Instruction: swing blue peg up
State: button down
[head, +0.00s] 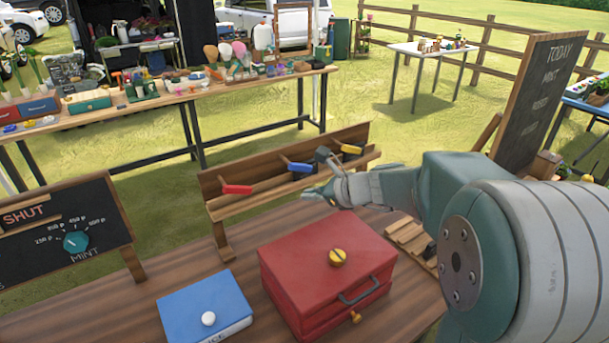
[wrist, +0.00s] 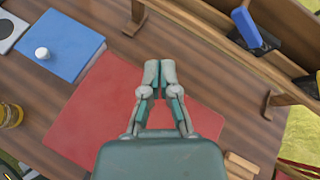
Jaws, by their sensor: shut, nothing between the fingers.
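The blue peg (head: 301,167) is the middle one of three coloured pegs on the wooden rack (head: 214,184). It sticks out low from the rack, between the red peg (head: 237,189) and the yellow peg (head: 352,149). In the wrist view the blue peg (wrist: 243,22) shows at the upper right, with a dark block at its end. My gripper (head: 312,192) is in front of the rack, below the blue peg in the picture, and apart from it. In the wrist view its fingertips (wrist: 160,73) are together and empty, above the table and red box.
A chalkboard with a dial (head: 76,242) stands left. Wooden slats (head: 408,236) lie right of the red box. Bare table shows between boxes and rack.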

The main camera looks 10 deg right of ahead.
aim_at(301, 175)
jog(key=w+d+f+m+t, duration=0.2)
jog(key=w+d+m, duration=0.2)
jog(key=w+m, duration=0.1)
jog(key=w+d+f+m+t+h, duration=0.1)
jog(key=w+d+f+m+t, duration=0.1)
jog(key=w+d+f+m, duration=0.1)
jog(key=w+d+m, duration=0.1)
jog(key=w+m, duration=0.1)
jog(key=m, duration=0.1)
jog(key=shift+w+f, duration=0.25)
jog(key=shift+f, duration=0.05)
jog(key=shift+a, duration=0.1)
jog(key=x, duration=1)
